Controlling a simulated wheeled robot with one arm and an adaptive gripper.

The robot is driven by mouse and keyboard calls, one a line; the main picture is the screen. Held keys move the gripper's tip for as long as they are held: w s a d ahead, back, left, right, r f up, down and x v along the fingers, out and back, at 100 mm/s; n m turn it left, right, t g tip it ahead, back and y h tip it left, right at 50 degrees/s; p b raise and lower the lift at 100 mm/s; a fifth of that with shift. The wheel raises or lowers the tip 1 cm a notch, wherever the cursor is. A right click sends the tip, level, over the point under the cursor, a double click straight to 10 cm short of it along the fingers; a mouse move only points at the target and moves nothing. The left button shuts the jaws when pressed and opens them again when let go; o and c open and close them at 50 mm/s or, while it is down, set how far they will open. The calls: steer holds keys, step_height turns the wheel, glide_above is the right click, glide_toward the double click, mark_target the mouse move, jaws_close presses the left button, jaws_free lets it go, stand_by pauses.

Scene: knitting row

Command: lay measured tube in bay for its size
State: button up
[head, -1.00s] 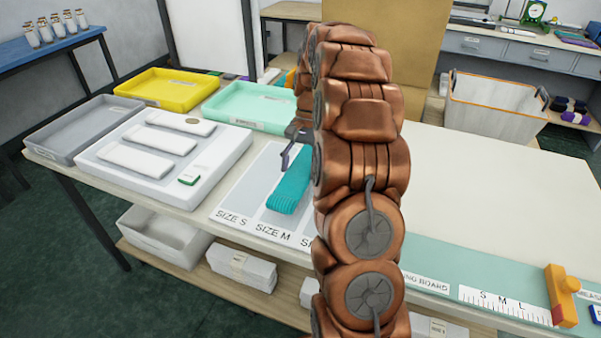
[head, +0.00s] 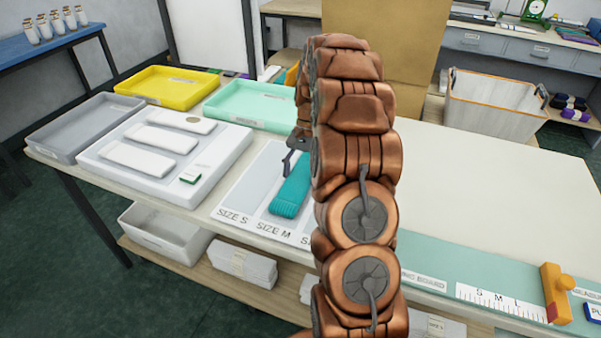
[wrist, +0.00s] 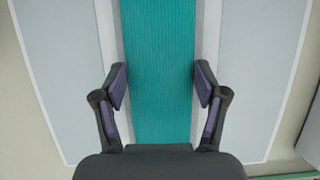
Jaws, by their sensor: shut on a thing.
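The teal ribbed tube (head: 290,193) is over the SIZE M bay of the sorting mat (head: 248,186), lined up along it. In the wrist view the tube (wrist: 158,70) runs straight away between my two fingers, with a pale strip along each side. My gripper (wrist: 160,88) is shut on the tube. I cannot tell whether the tube rests on the mat. The SIZE S bay left of it is empty. My copper arm hides most of the third bay in the head view.
A white tray with pale strips (head: 222,165), a grey tray (head: 55,138), a yellow tray (head: 150,96) and a mint tray (head: 225,112) stand left and behind. The measuring board (head: 430,262) with an orange slider (head: 556,290) lies right. The table's right rear is clear.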

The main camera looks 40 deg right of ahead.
mark_target(305, 168)
steer(key=shift+f, duration=0.2)
steer(key=o, duration=1)
steer(key=shift+b+v, duration=0.8)
steer(key=shift+v, duration=3.65)
steer(key=p+v, duration=0.3)
steer(key=shift+r, duration=0.25)
